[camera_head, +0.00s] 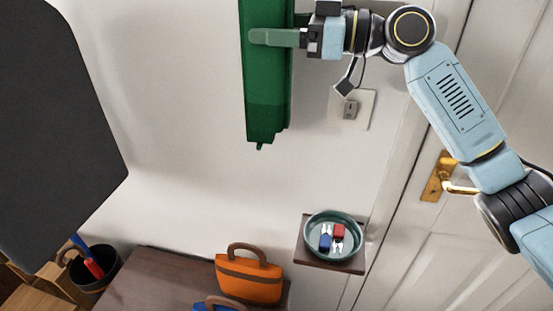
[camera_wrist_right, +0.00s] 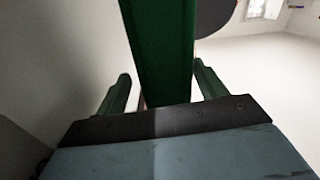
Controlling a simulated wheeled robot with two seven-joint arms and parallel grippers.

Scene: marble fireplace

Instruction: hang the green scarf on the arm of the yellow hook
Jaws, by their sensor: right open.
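The green scarf (camera_head: 265,95) hangs as a long folded strip against the white wall in the head view, its upper end cut off by the top edge. My right gripper (camera_head: 254,37) reaches across the scarf from the right. In the right wrist view, its two green fingers stand apart, one on each side of the scarf (camera_wrist_right: 160,40), with visible gaps; the jaws are open. The yellow hook is not visible in either view, so what holds the scarf's top cannot be seen. My left gripper is out of view.
A dark panel (camera_head: 55,130) fills the upper left. Below are a wooden bench (camera_head: 165,275), an orange bag (camera_head: 248,277), a blue bag (camera_head: 222,304), and a small shelf (camera_head: 330,264) with a teal bowl (camera_head: 310,240). A light switch (camera_head: 351,109) and a door (camera_head: 420,250) are right.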

